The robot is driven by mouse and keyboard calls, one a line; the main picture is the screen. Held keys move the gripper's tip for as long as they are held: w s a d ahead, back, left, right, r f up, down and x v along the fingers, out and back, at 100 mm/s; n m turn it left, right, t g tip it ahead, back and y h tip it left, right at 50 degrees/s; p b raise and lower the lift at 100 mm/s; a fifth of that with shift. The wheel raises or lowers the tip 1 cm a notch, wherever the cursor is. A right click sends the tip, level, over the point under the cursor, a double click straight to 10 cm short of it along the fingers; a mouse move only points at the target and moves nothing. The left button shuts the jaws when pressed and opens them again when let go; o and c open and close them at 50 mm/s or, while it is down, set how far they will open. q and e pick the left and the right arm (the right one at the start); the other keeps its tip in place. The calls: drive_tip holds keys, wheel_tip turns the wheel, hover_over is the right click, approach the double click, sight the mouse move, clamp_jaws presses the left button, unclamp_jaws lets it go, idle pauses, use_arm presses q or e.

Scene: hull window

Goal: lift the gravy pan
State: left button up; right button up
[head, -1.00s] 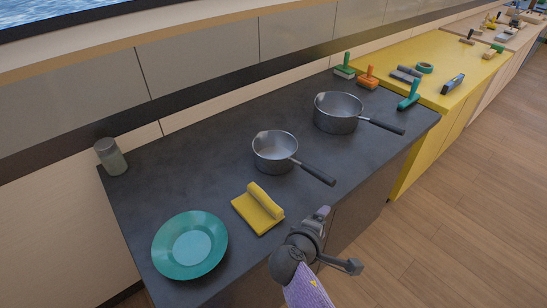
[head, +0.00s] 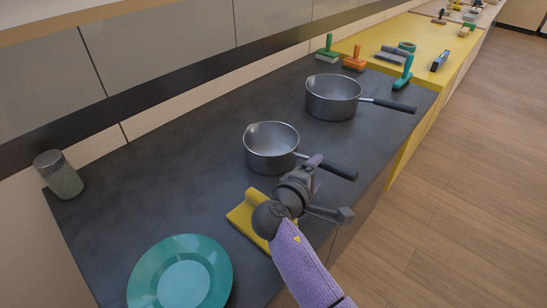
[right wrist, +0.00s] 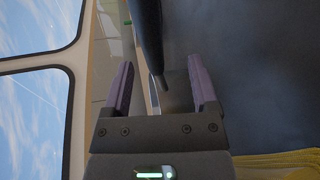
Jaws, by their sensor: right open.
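Two grey metal pans with dark handles stand on the dark counter, and I cannot tell by label which is the gravy pan. The nearer, smaller pan (head: 271,148) has its handle (head: 338,171) pointing right toward the counter's front edge. The farther, larger pan (head: 332,97) stands behind it to the right. My right gripper (head: 328,188) is open and empty, close to the nearer pan's handle. In the right wrist view, a dark bar (right wrist: 148,35), likely that handle, shows ahead between the open fingers (right wrist: 160,62). My left gripper is not in view.
A teal plate (head: 181,275) is at the near end and a grey-lidded jar (head: 59,174) at the left. Several brushes stand beyond the pans, near the yellow counter (head: 437,45).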

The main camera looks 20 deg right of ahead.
sight(319, 166)
drive_tip(key=b+x, duration=0.1)
drive_tip(key=x, duration=0.3)
drive_tip(key=shift+w+r, duration=0.15)
drive_tip(key=shift+w, duration=0.15)
clamp_jaws()
idle(0.5)
idle(0.3)
